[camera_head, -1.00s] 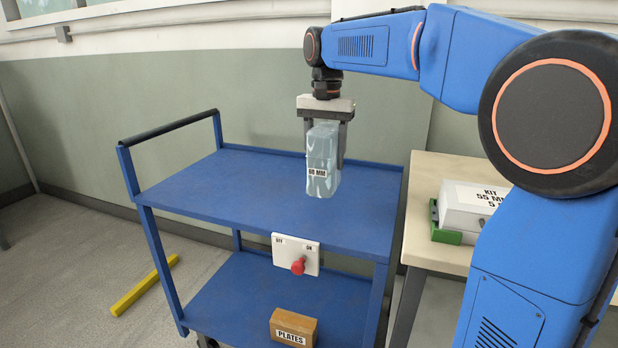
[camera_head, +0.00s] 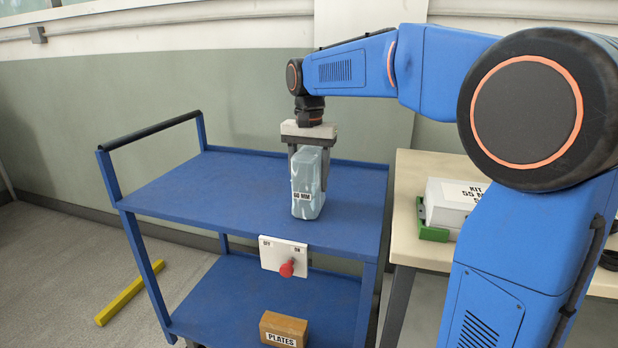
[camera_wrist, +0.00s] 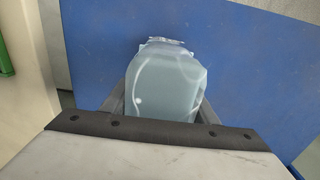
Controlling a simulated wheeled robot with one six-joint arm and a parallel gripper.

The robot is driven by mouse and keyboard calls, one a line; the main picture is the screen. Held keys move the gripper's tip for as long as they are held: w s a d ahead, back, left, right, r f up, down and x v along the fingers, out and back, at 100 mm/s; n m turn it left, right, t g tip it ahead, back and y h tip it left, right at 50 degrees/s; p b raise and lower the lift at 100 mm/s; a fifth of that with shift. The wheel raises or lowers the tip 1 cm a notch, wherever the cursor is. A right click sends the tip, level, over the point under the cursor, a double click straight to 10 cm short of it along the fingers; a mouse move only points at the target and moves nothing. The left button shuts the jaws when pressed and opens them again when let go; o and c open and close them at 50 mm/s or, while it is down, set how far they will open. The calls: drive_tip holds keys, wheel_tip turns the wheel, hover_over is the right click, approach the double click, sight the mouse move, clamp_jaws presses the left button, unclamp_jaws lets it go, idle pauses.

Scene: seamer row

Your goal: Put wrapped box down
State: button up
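The wrapped box (camera_head: 308,186) is a pale blue-grey upright block in clear film with a white label that seems to read 60 MM. My gripper (camera_head: 308,168) points down with its two fingers on either side of the box and is shut on it. The box is over the blue top shelf of the cart (camera_head: 220,190), at or very near its surface; I cannot tell if it touches. In the wrist view the wrapped box (camera_wrist: 165,85) sits between the fingers above the blue shelf (camera_wrist: 235,60).
A switch plate with a red knob (camera_head: 286,269) hangs at the cart's front edge. A PLATES box (camera_head: 284,329) is on the lower shelf. A white kit box (camera_head: 452,203) stands on the table at right. The left of the top shelf is clear.

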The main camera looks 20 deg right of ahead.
drive_tip(key=o, duration=0.4)
drive_tip(key=shift+c, duration=0.2)
drive_tip(key=shift+r, duration=0.15)
wheel_tip(320, 180, up, 12)
idle(0.4)
